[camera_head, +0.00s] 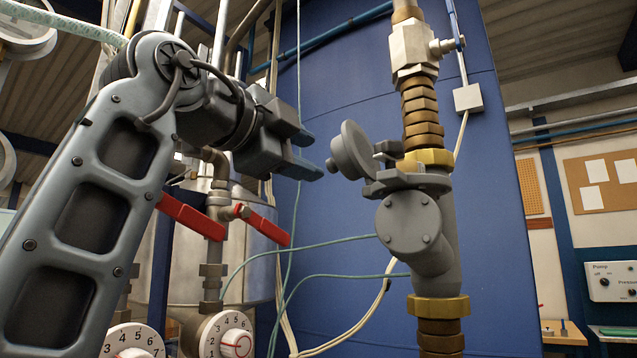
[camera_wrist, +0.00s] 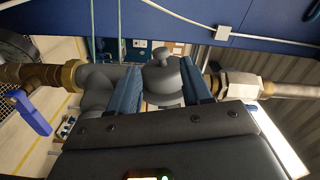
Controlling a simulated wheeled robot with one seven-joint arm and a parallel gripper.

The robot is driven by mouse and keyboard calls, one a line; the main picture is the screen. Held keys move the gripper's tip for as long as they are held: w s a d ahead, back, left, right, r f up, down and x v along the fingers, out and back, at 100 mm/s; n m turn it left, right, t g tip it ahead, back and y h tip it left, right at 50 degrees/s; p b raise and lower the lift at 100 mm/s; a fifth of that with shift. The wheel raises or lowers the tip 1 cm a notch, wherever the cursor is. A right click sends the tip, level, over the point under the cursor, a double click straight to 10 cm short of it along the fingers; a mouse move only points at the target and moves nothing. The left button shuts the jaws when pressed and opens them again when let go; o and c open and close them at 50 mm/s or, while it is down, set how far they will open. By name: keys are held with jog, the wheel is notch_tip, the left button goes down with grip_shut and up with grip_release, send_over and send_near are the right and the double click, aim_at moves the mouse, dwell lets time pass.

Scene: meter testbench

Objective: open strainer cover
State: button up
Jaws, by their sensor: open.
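The grey strainer (camera_head: 448,240) sits in a vertical brass pipe run, right of centre in the head view. Its round grey cover (camera_head: 353,150) stands steeply tilted on the hinge side, above the flat flange (camera_head: 405,184), with its small knob toward my gripper. My gripper (camera_head: 308,153) is open and empty, just left of the cover, with a small gap between the fingertips and the knob. In the wrist view, the cover (camera_wrist: 163,83) and its knob show between my gripper's two blue fingers (camera_wrist: 160,70). Contact cannot be seen there.
A valve fitting (camera_head: 412,50) is above the strainer. Red lever handles (camera_head: 265,228) and numbered dials (camera_head: 230,340) are below my arm. Thin hoses (camera_head: 300,245) cross in front of the blue tank (camera_head: 340,90). A blue handle (camera_wrist: 30,112) is at left in the wrist view.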

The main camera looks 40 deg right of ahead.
aim_at(327, 165)
jog(key=shift+w+d+p, duration=0.25)
jog(key=shift+d, duration=1)
jog(key=shift+w+d+p, duration=0.25)
jog(key=shift+d, duration=1)
jog(key=shift+w+d+p, duration=0.25)
jog(key=shift+d, duration=1)
grip_shut()
